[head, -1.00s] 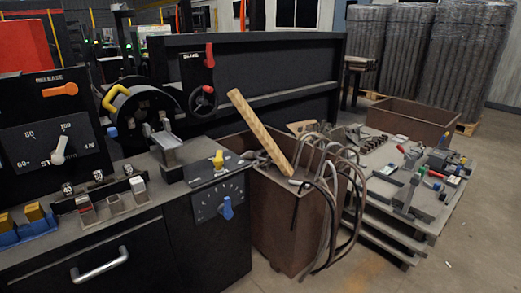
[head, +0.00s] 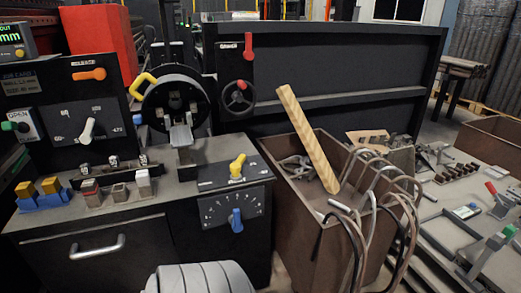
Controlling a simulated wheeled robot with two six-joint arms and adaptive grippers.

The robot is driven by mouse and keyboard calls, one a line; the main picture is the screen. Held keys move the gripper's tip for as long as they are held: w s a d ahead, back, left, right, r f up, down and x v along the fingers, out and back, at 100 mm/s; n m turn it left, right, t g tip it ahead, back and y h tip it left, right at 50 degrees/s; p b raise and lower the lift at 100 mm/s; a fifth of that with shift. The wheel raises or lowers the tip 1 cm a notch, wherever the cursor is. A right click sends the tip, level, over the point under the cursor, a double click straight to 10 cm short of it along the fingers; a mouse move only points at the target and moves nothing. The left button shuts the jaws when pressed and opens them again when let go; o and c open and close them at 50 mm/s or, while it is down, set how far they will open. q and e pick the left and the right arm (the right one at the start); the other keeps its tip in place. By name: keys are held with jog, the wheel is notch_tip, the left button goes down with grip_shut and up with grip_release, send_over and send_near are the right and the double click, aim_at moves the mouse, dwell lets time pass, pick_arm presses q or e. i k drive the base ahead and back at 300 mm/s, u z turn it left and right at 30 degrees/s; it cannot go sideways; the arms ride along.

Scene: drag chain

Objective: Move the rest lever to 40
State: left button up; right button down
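No lever carries a label that I can read as "rest". A white lever (head: 87,131) stands on a dark dial plate at the left, tilted up and right; its numbers are mostly too small to read. A yellow lever (head: 237,166) sits on top of the cabinet panel, and a blue knob (head: 236,220) is on the scale on its front. An orange lever (head: 89,74) is above the dial plate, and a red lever (head: 249,46) is on the dark panel behind. A grey rounded part of my own arm shows at the bottom edge. Neither gripper is in view.
A brown bin (head: 300,210) with a wooden plank (head: 307,139) and bent hoses stands right of the cabinet (head: 95,275). Small blocks (head: 91,192) and a handwheel (head: 238,96) are near the levers. A tool-covered table (head: 430,235) is at the right.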

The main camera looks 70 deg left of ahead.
aim_at(236, 168)
jog(key=u, duration=0.75)
jog(key=i, duration=0.85)
jog(key=u, duration=0.95)
